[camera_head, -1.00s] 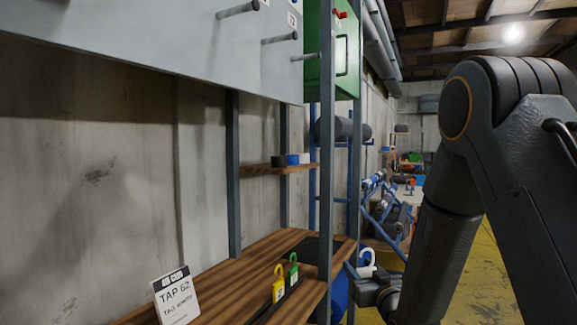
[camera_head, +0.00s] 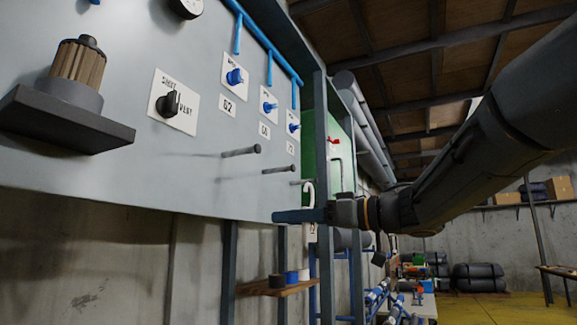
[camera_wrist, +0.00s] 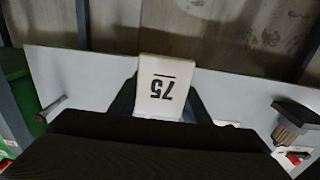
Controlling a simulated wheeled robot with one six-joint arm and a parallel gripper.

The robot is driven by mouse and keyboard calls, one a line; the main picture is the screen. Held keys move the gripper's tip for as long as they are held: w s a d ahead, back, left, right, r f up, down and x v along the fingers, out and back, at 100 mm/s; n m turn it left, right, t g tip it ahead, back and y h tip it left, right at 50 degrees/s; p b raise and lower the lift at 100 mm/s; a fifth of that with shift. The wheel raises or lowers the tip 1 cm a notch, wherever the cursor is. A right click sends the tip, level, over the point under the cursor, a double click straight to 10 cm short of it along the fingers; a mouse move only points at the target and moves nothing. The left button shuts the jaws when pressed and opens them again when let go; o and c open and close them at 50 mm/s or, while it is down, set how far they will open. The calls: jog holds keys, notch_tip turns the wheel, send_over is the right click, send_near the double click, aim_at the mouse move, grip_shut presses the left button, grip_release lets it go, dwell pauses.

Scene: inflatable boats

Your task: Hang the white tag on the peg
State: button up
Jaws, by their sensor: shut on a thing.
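My gripper (camera_head: 300,215) is shut on the white tag (camera_head: 311,234), in front of the grey panel's right end. In the wrist view the tag (camera_wrist: 165,90) shows a "75", upside down, between the dark fingers. Three bare metal pegs stick out of the panel: a left peg (camera_head: 240,152), a middle peg (camera_head: 278,170) and a right peg (camera_head: 301,182). The right peg appears close to the hook in the picture; I cannot tell whether they touch.
The grey panel (camera_head: 190,190) carries blue taps with small number labels above the pegs; the left label (camera_head: 227,105) seems to read 62. A green box (camera_head: 335,150) stands beyond the posts. A wooden shelf (camera_head: 262,288) with rolls is below.

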jog(key=s+r, duration=0.9)
jog(key=shift+b+x, duration=1.55)
jog(key=shift+x, duration=4.85)
jog(key=shift+d, duration=0.1)
jog(key=shift+f, duration=0.2)
jog(key=o, duration=1.1)
jog(key=b+v, duration=0.1)
jog(key=v, duration=0.6)
jog(key=shift+d, duration=0.35)
jog(key=shift+s, duration=0.1)
